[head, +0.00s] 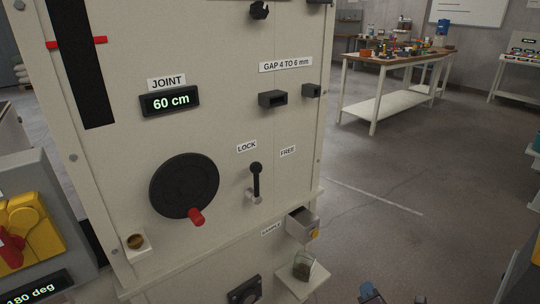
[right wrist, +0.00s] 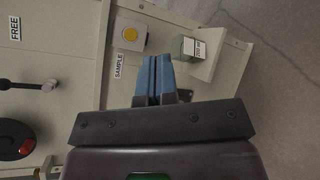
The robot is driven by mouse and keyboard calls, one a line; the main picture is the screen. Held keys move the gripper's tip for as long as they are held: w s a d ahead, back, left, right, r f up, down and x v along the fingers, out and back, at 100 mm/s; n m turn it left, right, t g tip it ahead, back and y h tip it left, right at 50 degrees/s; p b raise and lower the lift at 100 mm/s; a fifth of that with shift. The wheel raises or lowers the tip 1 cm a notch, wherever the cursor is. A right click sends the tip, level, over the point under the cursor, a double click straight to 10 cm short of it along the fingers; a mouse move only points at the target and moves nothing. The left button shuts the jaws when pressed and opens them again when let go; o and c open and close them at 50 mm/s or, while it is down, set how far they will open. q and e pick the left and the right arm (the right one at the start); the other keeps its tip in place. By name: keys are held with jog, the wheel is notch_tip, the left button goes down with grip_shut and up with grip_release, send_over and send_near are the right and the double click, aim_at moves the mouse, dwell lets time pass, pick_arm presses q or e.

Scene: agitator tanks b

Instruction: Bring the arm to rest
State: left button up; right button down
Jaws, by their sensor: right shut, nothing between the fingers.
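My right gripper (head: 371,294) shows at the bottom edge of the head view, right of the pale machine panel (head: 225,130). In the right wrist view its two blue fingers (right wrist: 153,82) are closed together with nothing between them. Beyond the fingertips are the grey SAMPLE box (right wrist: 132,36) with a yellow button and a small jar (right wrist: 192,46) on a shelf. The gripper looks apart from both. My left gripper is not in view.
The panel carries a black handwheel (head: 183,185) with a red knob and a black lever (head: 256,180) between LOCK and FREE labels. A small shelf (head: 315,277) with the jar juts out low. Open floor (head: 400,170) lies to the right; a cluttered workbench (head: 395,56) stands behind.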

jog(key=w+d+r+n, duration=0.1)
jog(key=d+r+n, duration=0.2)
jog(key=d, duration=0.9)
jog(key=s+f+m+g, duration=0.2)
jog(key=s+m, duration=0.4)
jog(key=s, duration=0.5)
jog(key=s+f+m+g, duration=0.2)
jog(key=s+m, duration=0.4)
jog(key=s, duration=0.5)
jog(key=s+a+r+m+g, duration=0.2)
jog(key=s+m, duration=0.3)
jog(key=s, duration=0.4)
jog(key=s+a+r+m+g, duration=0.1)
jog(key=s+a+m, duration=0.25)
jog(key=s, duration=0.45)
jog(key=shift+a+m+t, duration=0.5)
jog(key=shift+a+m, duration=2.3)
jog(key=shift+m, duration=0.05)
pick_arm(q)
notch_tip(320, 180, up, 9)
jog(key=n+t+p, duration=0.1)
jog(key=p, duration=1.1)
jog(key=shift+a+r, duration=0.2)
pick_arm(e)
notch_tip(320, 180, up, 9)
jog(key=w+t, duration=0.1)
jog(key=shift+d+m+h, duration=0.2)
jog(key=shift+m+h, duration=0.1)
jog(key=shift+m, duration=0.1)
